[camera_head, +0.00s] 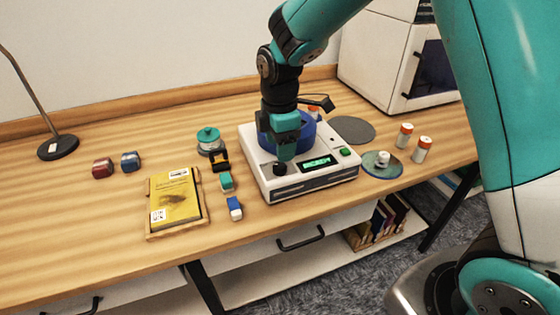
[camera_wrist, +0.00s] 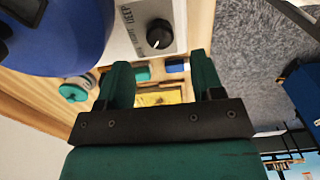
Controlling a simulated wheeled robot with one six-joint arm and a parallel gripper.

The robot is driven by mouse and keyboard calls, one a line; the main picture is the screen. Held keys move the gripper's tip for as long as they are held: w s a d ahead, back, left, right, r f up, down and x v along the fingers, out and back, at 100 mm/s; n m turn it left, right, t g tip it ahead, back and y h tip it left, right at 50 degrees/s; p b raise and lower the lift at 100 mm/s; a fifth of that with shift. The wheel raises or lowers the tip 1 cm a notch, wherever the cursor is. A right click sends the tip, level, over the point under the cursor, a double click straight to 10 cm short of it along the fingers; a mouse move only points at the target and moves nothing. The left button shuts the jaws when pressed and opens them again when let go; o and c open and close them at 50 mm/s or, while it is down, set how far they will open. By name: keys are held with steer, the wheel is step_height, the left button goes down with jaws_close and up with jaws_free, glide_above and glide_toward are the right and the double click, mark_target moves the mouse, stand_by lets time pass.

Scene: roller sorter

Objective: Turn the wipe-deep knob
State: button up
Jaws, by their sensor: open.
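A white machine (camera_head: 300,187) with a blue drum (camera_head: 300,131), a green display and a green button (camera_head: 346,152) stands on the table. Its black knob (camera_head: 281,169) is at the front left of its top. In the wrist view the knob (camera_wrist: 160,35) has a white pointer mark, and part of the lettering beside it reads "DEEP". My gripper (camera_head: 286,157) points down just above the knob in the head view. In the wrist view its two fingers (camera_wrist: 162,77) are open and empty, with the knob beyond the tips and apart from them.
The blue drum (camera_wrist: 55,30) is close beside my gripper. Small coloured blocks (camera_head: 235,208) and a yellow book (camera_head: 175,200) lie left of the machine. White and orange bottles (camera_head: 422,149) and a round plate (camera_head: 382,170) are at right. The front left table is clear.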

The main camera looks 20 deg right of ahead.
mark_target(280, 165)
step_height(280, 165, down, 6)
steer(key=shift+r, duration=0.1)
steer(key=c, duration=0.9)
